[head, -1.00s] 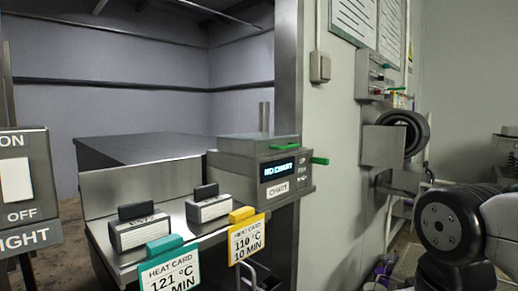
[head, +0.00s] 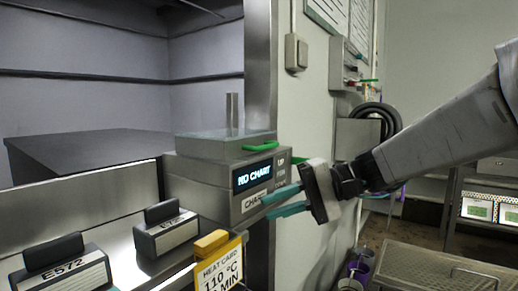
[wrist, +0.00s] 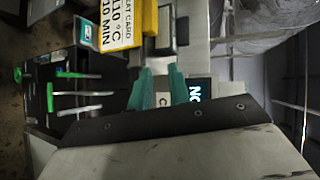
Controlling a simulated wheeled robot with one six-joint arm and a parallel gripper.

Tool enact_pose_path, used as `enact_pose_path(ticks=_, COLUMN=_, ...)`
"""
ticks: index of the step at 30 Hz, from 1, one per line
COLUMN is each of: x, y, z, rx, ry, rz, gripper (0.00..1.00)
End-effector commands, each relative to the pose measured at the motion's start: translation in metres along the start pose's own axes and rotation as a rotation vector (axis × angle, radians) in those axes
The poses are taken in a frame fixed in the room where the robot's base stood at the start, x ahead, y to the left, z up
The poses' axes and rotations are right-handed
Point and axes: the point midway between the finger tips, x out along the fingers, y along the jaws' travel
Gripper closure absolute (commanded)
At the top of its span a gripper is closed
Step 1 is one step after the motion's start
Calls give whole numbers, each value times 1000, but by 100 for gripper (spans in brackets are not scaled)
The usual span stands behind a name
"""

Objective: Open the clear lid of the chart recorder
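The chart recorder (head: 205,185) is a grey box with a lit "NO CHART" display and a "CHART" label. Its lid (head: 215,145) lies flat on top, closed, with a green handle (head: 260,147) at the front edge. A second green piece (head: 300,161) sticks out at the recorder's right side, partly behind my gripper. My gripper (head: 268,205) is in front of the recorder's lower right face, below the lid handle. Its teal fingers are apart with nothing between them. The wrist view shows the fingers (wrist: 161,72) beside the display (wrist: 197,90); the lid handle is not clear there.
A yellow heat card (head: 215,262) stands before the recorder. Two labelled grey blocks, one marked E572 (head: 65,270) and another (head: 165,232), sit to the left. A metal post (head: 260,80) and wall stand behind. A mesh-topped table (head: 430,270) is at lower right.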

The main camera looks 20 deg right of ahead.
Motion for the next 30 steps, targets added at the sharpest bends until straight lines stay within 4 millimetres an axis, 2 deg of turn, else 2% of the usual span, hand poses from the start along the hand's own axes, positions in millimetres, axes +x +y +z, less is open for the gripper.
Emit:
enact_pose_path(ticks=1, x=-14, y=-11, z=-27, rx=2, ry=53, rz=-107, gripper=81)
enact_pose_path(ticks=3, x=-35, y=-27, z=-57, rx=-15, ry=124, rz=-242, gripper=81)
enact_pose_path(ticks=6, x=-62, y=-41, z=-87, rx=-45, ry=209, rz=-379, gripper=81)
enact_pose_path(ticks=9, x=-79, y=-48, z=-104, rx=-65, ry=262, rz=-454, gripper=81)
enact_pose_path(ticks=11, x=-82, y=-52, z=-109, rx=-73, ry=277, rz=-476, gripper=81)
enact_pose_path(ticks=14, x=-77, y=-57, z=-113, rx=-77, ry=284, rz=-487, gripper=81)
enact_pose_path(ticks=24, x=-32, y=-81, z=-125, rx=-75, ry=282, rz=-484, gripper=81)
enact_pose_path(ticks=30, x=-21, y=-87, z=-129, rx=-75, ry=284, rz=-483, gripper=81)
